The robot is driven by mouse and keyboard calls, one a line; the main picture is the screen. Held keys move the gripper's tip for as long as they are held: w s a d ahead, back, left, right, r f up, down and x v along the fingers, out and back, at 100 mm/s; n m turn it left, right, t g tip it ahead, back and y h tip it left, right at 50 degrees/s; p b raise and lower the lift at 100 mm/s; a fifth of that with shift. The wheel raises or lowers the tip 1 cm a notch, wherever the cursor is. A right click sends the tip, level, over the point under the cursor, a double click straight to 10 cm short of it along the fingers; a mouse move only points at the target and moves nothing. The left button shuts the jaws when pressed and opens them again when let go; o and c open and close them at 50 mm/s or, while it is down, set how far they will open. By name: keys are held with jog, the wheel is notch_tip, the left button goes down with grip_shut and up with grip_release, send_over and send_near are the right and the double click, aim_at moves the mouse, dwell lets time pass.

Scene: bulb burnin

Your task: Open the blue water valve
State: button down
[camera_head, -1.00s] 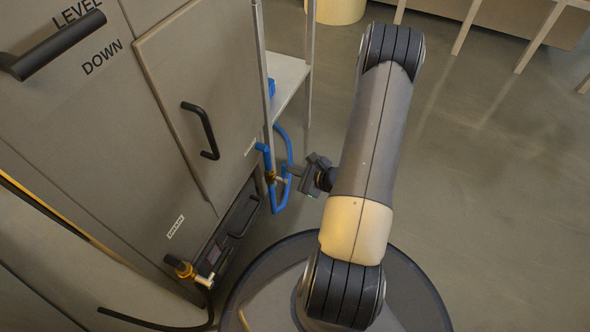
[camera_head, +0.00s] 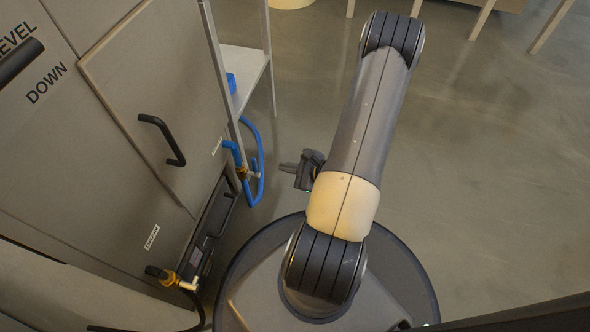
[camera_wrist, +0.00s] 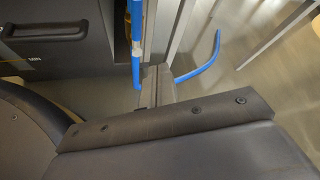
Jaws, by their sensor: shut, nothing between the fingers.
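The blue water valve (camera_head: 243,173) is a brass fitting with a small pale lever on a blue hose (camera_head: 258,165), at the right edge of the cabinet in the head view. My gripper (camera_head: 284,168) is shut and empty. It points left toward the valve, with a gap of floor between its tips and the hose. In the wrist view the blue pipe (camera_wrist: 136,40) runs upright just beyond my gripper (camera_wrist: 153,85), with a pale fitting on it. My gripper hides part of the hose there. The lever's angle is too small to tell.
The grey cabinet (camera_head: 150,110) with a black door handle (camera_head: 162,140) fills the left. A second brass valve (camera_head: 170,278) with a black hose sits at its lower front. A white shelf (camera_head: 243,75) stands behind the blue hose. The floor (camera_head: 480,170) on the right is clear.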

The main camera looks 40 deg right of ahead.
jog(key=shift+s+d, duration=0.15)
jog(key=shift+s, duration=1.4)
jog(key=shift+w, duration=0.15)
